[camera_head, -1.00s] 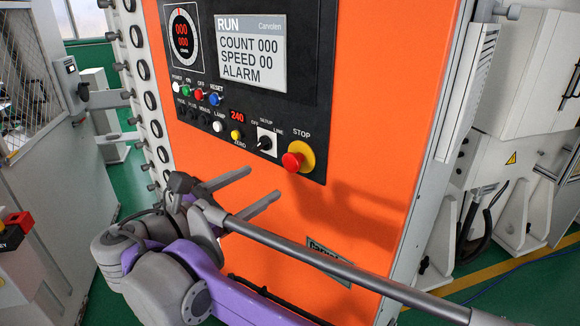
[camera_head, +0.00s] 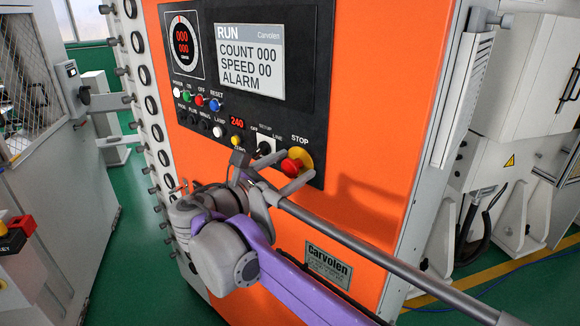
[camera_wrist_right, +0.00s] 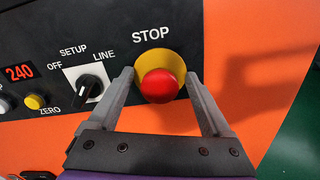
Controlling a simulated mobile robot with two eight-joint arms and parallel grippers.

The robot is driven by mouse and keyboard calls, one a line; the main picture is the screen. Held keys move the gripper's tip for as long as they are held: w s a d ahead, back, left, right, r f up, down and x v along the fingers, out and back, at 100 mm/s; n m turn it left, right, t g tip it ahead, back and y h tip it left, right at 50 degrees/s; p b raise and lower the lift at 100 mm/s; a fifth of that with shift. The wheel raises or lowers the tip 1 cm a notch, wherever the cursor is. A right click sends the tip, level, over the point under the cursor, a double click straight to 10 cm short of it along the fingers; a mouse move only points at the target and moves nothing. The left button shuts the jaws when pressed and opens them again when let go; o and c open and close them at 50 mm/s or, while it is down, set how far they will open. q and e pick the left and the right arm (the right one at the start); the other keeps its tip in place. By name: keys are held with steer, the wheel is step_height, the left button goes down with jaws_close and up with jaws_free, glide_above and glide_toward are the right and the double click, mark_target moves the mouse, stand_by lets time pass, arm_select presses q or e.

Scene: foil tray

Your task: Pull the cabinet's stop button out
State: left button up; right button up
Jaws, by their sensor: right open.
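The stop button (camera_head: 292,165) is a red mushroom knob on a yellow round base, under the word STOP at the lower right of the cabinet's black panel. The same red knob (camera_wrist_right: 160,85) shows whole in the right wrist view. My right gripper (camera_head: 298,166) is open, with its fingers reaching up to the panel around the button. In the wrist view one finger of the right gripper (camera_wrist_right: 159,76) is on each side of the knob, and a gap shows at least on the right side. Whether the fingertips touch the panel I cannot tell. My left gripper is not in view.
The orange cabinet (camera_head: 370,150) fills the middle. A selector switch (camera_wrist_right: 90,88) sits just left of the left finger, with a yellow ZERO button (camera_wrist_right: 35,101) beyond it. A red button on a box (camera_head: 20,226) stands far left. Green floor (camera_head: 130,250) is free left of the cabinet.

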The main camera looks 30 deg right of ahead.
jaws_close()
stand_by(0.3)
steer(key=shift+v, duration=0.8)
jaws_free()
steer(key=b+v, duration=0.1)
steer(key=v, duration=0.9)
steer(key=shift+a, duration=0.4)
